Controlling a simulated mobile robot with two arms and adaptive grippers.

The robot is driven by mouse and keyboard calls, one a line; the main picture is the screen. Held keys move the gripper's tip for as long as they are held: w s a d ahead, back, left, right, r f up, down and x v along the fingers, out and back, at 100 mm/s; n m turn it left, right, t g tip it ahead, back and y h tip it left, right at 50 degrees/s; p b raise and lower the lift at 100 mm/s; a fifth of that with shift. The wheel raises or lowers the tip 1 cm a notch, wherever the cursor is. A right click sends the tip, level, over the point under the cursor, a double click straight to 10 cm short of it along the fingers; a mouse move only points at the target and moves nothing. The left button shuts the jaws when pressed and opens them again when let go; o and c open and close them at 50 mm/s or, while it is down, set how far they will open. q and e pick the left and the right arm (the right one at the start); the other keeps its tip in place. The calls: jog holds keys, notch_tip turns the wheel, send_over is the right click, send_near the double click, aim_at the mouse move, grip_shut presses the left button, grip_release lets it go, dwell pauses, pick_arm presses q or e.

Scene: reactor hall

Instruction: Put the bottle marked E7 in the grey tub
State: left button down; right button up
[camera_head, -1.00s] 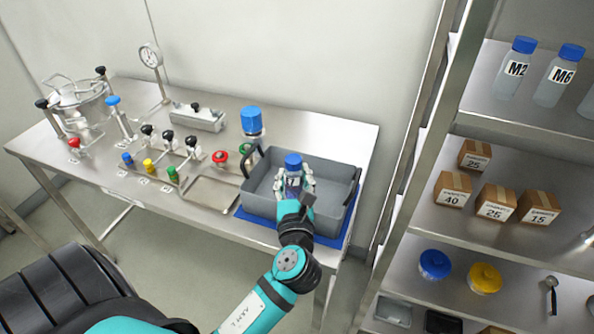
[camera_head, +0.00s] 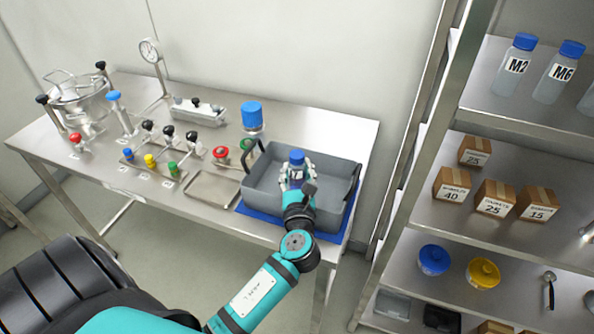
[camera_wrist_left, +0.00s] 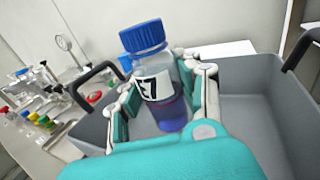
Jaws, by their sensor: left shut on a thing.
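The bottle (camera_head: 297,158) has a blue cap and a white label, and the left wrist view shows it (camera_wrist_left: 157,85) with clear walls and purple-blue liquid low inside. Its label is partly covered by a finger, and a 7 shows on it. My left gripper (camera_head: 296,173) is shut on the bottle, with fingers on both sides of it. The grey tub (camera_head: 262,196) stands on a blue mat at the right end of the steel bench. The bottle is over the tub's inside, nearly upright; its base is hidden in the head view. My right gripper is not in view.
The tub has dark raised handles (camera_head: 253,156). Left of it are a steel tray (camera_head: 212,188), several coloured valves, a blue-capped container (camera_head: 252,117) and a gauge (camera_head: 149,51). A shelf rack (camera_head: 425,190) with bottles and boxes stands close on the right.

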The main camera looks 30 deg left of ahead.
pick_arm(q)
jog(key=shift+f, duration=0.5)
jog(key=c, duration=0.9)
grip_release()
jog(key=shift+f, duration=0.15)
jog(key=shift+s, duration=0.1)
jog(key=shift+r, duration=0.25)
jog(key=shift+r+p, duration=0.3)
jog(key=shift+r, duration=0.35)
jog(key=shift+s+d+f+b, duration=0.45)
jog(key=shift+s+f, duration=0.05)
jog(key=shift+s, duration=0.05)
jog(key=b+v, duration=0.2)
jog(key=v, duration=0.8)
jog(key=shift+s+r, duration=0.2)
jog(key=shift+r, duration=0.2)
